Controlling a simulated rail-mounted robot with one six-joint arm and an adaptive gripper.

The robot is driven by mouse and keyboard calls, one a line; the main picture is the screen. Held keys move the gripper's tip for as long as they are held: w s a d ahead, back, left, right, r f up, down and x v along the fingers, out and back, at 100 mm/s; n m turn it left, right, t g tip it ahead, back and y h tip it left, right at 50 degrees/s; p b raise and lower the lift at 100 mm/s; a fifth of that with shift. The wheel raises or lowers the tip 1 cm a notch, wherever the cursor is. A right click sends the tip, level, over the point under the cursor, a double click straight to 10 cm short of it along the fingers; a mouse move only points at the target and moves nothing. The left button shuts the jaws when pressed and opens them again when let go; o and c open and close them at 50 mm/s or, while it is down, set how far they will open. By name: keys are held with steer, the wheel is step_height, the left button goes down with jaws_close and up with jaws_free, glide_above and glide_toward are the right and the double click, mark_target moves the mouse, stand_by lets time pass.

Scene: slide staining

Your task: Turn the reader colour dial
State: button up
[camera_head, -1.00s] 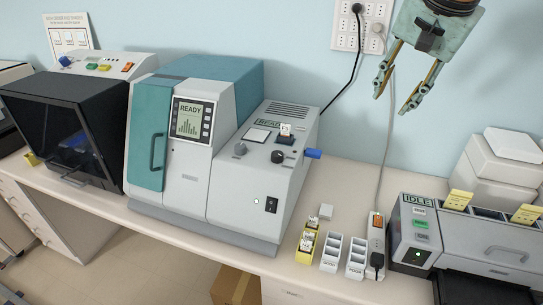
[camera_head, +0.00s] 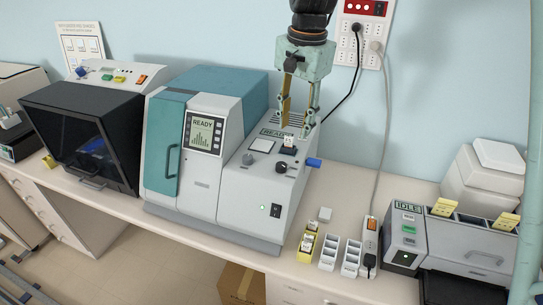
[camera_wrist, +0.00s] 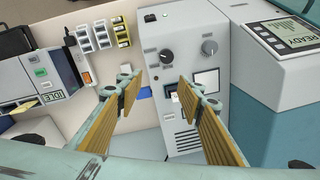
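The reader (camera_head: 232,180) is a white and teal machine with a screen (camera_head: 204,132) showing READY. Its sloped top panel has a grey dial (camera_head: 247,159) and a black dial (camera_head: 281,166). In the wrist view the grey dial (camera_wrist: 209,47) and black dial (camera_wrist: 166,56) both show clearly; I cannot tell which is the colour dial. My gripper (camera_head: 296,130) points down over the rear of this panel, open and empty. In the wrist view its fingers (camera_wrist: 160,84) are spread wide, with the dials beyond their tips.
A small labelled slide (camera_head: 289,140) stands in a slot close to the fingers. A blue part (camera_head: 313,162) sticks out of the reader's right side. Small slide racks (camera_head: 328,252), a power strip (camera_head: 370,245) and an IDLE machine (camera_head: 408,238) stand to the right.

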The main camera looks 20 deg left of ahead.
mark_target(281, 165)
steer(key=shift+s+a+f+g+p, duration=0.2)
steer(key=shift+s+a, duration=0.15)
steer(key=shift+a, duration=0.3)
steer(key=shift+s+a+f+g+p, duration=0.15)
steer(key=shift+s+a, duration=0.2)
steer(key=shift+a, duration=0.25)
steer(key=shift+w+a+f+p, duration=0.1)
steer(key=shift+f+p, duration=0.1)
steer(key=shift+f, duration=2.05)
steer(key=shift+a+f+p, duration=0.15)
steer(key=shift+f, duration=2.15)
steer(key=shift+w+a+f+p, duration=0.1)
steer(key=shift+f+p, duration=0.1)
steer(key=shift+f, duration=2.05)
steer(key=shift+c, duration=0.4)
steer(key=c, duration=0.8)
